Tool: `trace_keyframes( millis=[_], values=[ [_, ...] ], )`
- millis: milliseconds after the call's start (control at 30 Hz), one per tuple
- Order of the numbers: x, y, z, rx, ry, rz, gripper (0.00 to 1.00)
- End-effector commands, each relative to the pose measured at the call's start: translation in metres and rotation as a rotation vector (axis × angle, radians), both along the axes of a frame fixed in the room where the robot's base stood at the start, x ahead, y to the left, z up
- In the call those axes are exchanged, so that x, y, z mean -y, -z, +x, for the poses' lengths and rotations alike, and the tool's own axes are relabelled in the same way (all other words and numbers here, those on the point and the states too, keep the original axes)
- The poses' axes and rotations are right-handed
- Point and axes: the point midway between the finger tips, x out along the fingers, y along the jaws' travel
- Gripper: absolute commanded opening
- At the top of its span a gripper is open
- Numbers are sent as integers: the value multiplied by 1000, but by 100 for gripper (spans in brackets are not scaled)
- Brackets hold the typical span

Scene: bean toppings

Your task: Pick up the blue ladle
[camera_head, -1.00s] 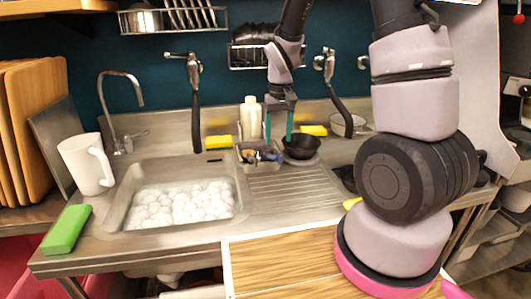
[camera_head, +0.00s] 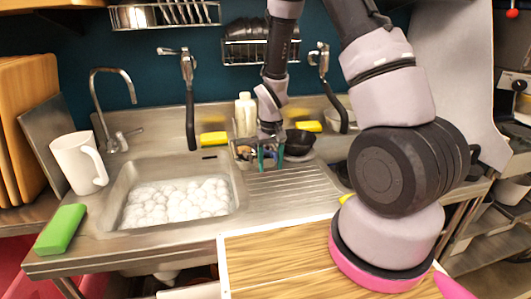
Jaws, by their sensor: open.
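My gripper (camera_head: 270,165) points down over the steel counter, with its two teal fingers apart. It is at the right side of a small container (camera_head: 241,151) behind the sink's right edge. In the earlier frame this container holds small items, some of them blue; now my gripper partly covers them. I cannot make out a blue ladle for certain. A black bowl (camera_head: 299,143) stands just to the right of my gripper. I see nothing held between the fingers.
The sink (camera_head: 125,210) is full of white foam. A cream bottle (camera_head: 245,114) and yellow sponges (camera_head: 213,138) stand behind the container. A white mug (camera_head: 78,163) and green block (camera_head: 60,229) are at left. The ribbed drainboard (camera_head: 290,190) is clear.

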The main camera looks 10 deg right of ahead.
Motion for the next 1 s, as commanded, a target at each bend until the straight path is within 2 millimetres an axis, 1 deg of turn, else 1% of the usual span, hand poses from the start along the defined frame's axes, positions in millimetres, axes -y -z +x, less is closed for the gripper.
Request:
trace_keyframes(
  millis=[233,267,300,367,400,667,767,867,1000],
  values=[
    [0,2,0,1,0,0,65],
    [0,2,0,1,0,0,54],
    [0,2,0,1,0,0,38],
    [0,2,0,1,0,0,15],
    [0,2,0,1,0,0,0],
    [0,1,0,1,0,0,0],
    [0,-2,1,3,-1,1,0],
    [-1,-14,1,5,-2,1,0],
    [-1,-43,2,7,-1,2,0]
  ],
)
